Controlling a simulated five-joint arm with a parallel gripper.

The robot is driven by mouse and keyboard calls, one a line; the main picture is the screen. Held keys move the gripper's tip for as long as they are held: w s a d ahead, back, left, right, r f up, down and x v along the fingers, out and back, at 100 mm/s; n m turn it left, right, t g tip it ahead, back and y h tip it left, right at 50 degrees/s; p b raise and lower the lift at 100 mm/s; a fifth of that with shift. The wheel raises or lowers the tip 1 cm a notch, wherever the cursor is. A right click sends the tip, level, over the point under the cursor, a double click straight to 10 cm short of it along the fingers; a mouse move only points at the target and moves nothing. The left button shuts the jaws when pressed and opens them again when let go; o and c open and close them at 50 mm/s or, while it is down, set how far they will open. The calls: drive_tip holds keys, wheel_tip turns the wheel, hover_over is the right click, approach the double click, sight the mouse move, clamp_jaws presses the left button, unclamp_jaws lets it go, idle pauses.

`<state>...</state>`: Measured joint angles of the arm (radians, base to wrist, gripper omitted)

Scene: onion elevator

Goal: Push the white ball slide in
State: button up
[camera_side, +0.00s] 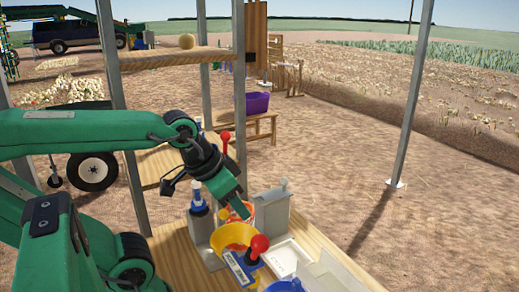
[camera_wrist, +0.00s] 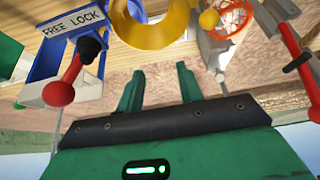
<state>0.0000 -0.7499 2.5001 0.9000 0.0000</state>
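A white knob (camera_side: 284,184) tops a grey box-shaped housing (camera_side: 275,212) on the wooden platform in the side view; it looks like the white ball of the slide. My gripper (camera_side: 242,209) points down just left of this housing, over the platform and apart from the knob. In the wrist view my gripper (camera_wrist: 158,72) has its two green fingers spaced apart with nothing between them.
A yellow ring or funnel (camera_side: 235,235) and an orange-red basket (camera_wrist: 236,17) are close to my gripper. A red-ball lever (camera_side: 260,245) stands by the "FREE LOCK" label (camera_wrist: 72,25). A metal post (camera_side: 240,90) rises behind. Blue-topped hardware (camera_side: 197,197) is left.

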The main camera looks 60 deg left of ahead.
drive_tip(key=shift+c, duration=0.6)
drive_tip(key=n+t+y, duration=0.1)
drive_tip(key=n+y, duration=0.1)
drive_tip(key=n, duration=0.5)
approach(283, 178)
drive_tip(key=x, duration=0.3)
drive_tip(key=shift+d+f, duration=0.1)
drive_tip(key=shift+f, duration=0.2)
drive_tip(key=shift+w+f, duration=0.15)
drive_tip(key=shift+x, duration=3.65)
